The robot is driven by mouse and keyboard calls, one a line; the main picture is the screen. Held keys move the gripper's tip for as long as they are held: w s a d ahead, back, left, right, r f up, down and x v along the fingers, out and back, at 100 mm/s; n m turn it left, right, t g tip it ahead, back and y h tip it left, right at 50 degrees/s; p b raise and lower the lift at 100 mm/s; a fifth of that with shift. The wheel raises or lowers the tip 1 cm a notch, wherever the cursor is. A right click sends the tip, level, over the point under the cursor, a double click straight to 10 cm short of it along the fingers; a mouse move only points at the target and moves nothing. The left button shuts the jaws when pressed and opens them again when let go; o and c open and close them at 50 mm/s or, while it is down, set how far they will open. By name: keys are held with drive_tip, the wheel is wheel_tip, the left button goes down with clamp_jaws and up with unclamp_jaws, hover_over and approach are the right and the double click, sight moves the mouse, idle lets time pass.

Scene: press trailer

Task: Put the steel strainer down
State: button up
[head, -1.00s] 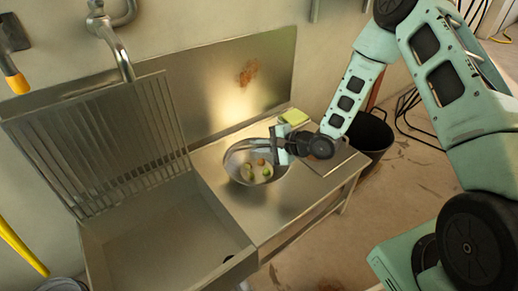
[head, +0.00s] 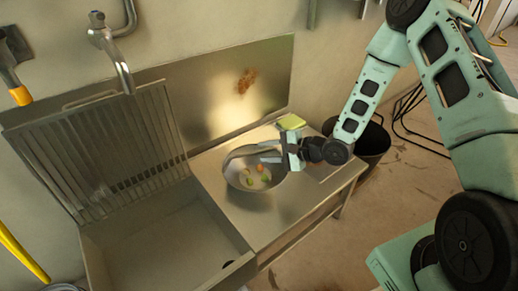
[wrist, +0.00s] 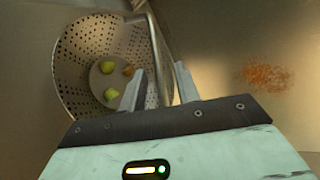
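The steel strainer (head: 236,179), a perforated bowl, is on or just above the steel counter right of the sink; contact underneath is hidden. Several small green, yellowish and orange pieces (head: 262,168) lie in its bottom. My gripper (head: 270,157) is at the strainer's right back side, fingers pointing left over the bowl. In the wrist view, the strainer (wrist: 84,50) fills the upper left, and its curved metal bar (wrist: 158,50) runs between my two fingers (wrist: 160,82). The fingers stand apart, with gaps beside the bar, so my gripper looks open around it.
The sink basin (head: 150,235) lies left of the counter (head: 280,205), with a ribbed rack (head: 95,150) raised behind it. A green-yellow sponge (head: 291,121) sits at the counter's back. A tap (head: 118,60) hangs above. A dark bin (head: 375,142) stands right. The front counter is clear.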

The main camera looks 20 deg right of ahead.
drive_tip(key=p+v, duration=0.2)
drive_tip(key=v, duration=0.6)
drive_tip(key=s+a+r+n+g+h, duration=0.5)
drive_tip(key=a+r+n, duration=0.35)
drive_tip(key=n, duration=0.35)
drive_tip(key=s+a+r+n+g+h, duration=0.2)
drive_tip(key=s+a+r+n, duration=0.1)
drive_tip(key=s, duration=0.7)
drive_tip(key=s+a+r+n+g+h, duration=0.2)
drive_tip(key=s+r+n, duration=0.4)
drive_tip(key=s, duration=0.5)
drive_tip(key=shift+s+a+r+n, duration=0.15)
drive_tip(key=shift+a+r+n, duration=0.15)
drive_tip(key=shift+a, duration=0.25)
wheel_tip(320, 180, up, 34)
drive_tip(key=p, duration=3.4)
